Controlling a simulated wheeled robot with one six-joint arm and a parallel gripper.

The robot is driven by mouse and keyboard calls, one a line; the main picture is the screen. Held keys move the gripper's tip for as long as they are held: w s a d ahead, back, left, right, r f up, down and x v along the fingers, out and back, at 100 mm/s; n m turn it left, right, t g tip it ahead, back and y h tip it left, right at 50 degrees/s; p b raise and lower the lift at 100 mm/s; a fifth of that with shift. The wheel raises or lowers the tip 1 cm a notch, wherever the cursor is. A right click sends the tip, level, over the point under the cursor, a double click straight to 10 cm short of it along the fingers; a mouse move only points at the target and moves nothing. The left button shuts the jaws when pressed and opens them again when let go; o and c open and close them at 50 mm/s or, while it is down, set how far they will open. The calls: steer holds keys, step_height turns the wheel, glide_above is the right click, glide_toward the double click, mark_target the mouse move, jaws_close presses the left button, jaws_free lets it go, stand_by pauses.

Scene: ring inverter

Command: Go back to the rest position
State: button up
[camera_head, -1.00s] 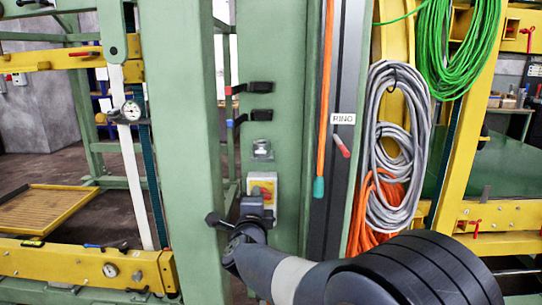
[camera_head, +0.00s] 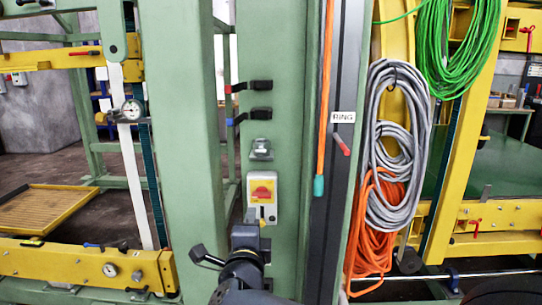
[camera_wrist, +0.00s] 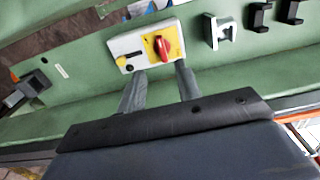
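My gripper (camera_wrist: 160,91) shows in the wrist view with its two fingers apart and nothing between them. The fingers point at a switch box (camera_wrist: 147,46) with a red rotary knob (camera_wrist: 163,46) on a yellow plate, mounted on the green column. In the head view the same switch box (camera_head: 262,197) is in plain sight. My gripper (camera_head: 246,226) is just below it there, with its tips hard to make out. I cannot tell the exact gap between the fingers and the box.
Black clamps (camera_head: 261,114) and a metal bracket (camera_head: 261,150) sit on the green column (camera_head: 285,60) above the box. Grey cable coils (camera_head: 395,150) and orange cable (camera_head: 372,235) hang to the right. A yellow beam (camera_head: 75,265) runs at the lower left.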

mark_target(257, 197)
steer(key=w, duration=1)
steer(key=shift+w+d, duration=0.2)
steer(key=shift+w, duration=0.2)
steer(key=shift+s+r+m, duration=0.1)
steer(key=shift+s+m, duration=0.05)
steer(key=shift+m, duration=0.95)
steer(key=m, duration=0.2)
steer(key=m+b, duration=0.1)
steer(key=m, duration=0.2)
steer(key=shift+d+r+m+b, duration=0.1)
steer(key=shift+r+m+b, duration=0.25)
steer(key=shift+m+b, duration=0.05)
steer(key=shift+f, duration=0.1)
